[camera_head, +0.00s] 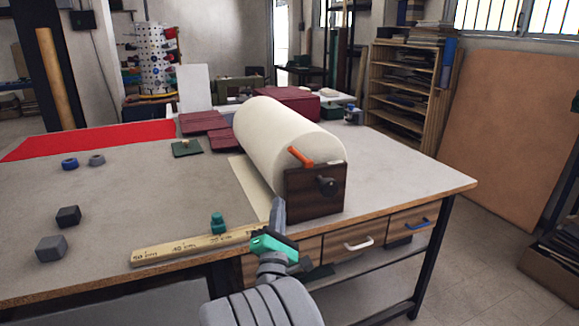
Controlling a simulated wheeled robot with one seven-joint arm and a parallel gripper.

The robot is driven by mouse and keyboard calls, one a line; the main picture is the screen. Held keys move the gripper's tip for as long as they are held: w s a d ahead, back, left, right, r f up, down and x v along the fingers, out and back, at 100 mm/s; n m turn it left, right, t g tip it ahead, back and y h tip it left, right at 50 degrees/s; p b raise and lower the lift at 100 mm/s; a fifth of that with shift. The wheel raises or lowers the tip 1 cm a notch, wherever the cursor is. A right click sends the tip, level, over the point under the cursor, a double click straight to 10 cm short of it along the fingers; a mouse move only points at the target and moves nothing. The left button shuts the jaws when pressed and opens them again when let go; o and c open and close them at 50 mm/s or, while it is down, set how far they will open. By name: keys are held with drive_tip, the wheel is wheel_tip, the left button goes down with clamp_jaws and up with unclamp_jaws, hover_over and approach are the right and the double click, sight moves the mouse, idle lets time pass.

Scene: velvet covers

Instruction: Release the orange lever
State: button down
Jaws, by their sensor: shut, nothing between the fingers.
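The orange lever (301,157) sits on the upper left part of the dark wooden end plate (315,193). A dark knob (327,185) is on the same plate, below and right of the lever. The plate caps a large cream roll (287,128) lying on the table. My gripper (277,206) is in front of the plate's lower left corner in the picture, below and left of the lever and apart from it. Its fingers look shut and empty. My wrist and arm hide part of the table's front edge.
The table (395,165) also holds a wooden ruler (190,246), a green knobbed piece (218,222), dark and grey blocks (52,248), blue and grey rings (69,164), red cloth (90,140) and maroon covers (203,123). Drawers with a white handle (359,243) and blue handle (418,224) are below.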

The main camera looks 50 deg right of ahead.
sight(299, 156)
drive_tip(key=s+r+p+x, duration=0.1)
drive_tip(key=s+p+x, duration=0.1)
drive_tip(key=p+x, duration=0.7)
drive_tip(key=x, duration=0.4)
drive_tip(key=shift+s+d+r, duration=0.2)
drive_tip(key=shift+s+r, duration=0.05)
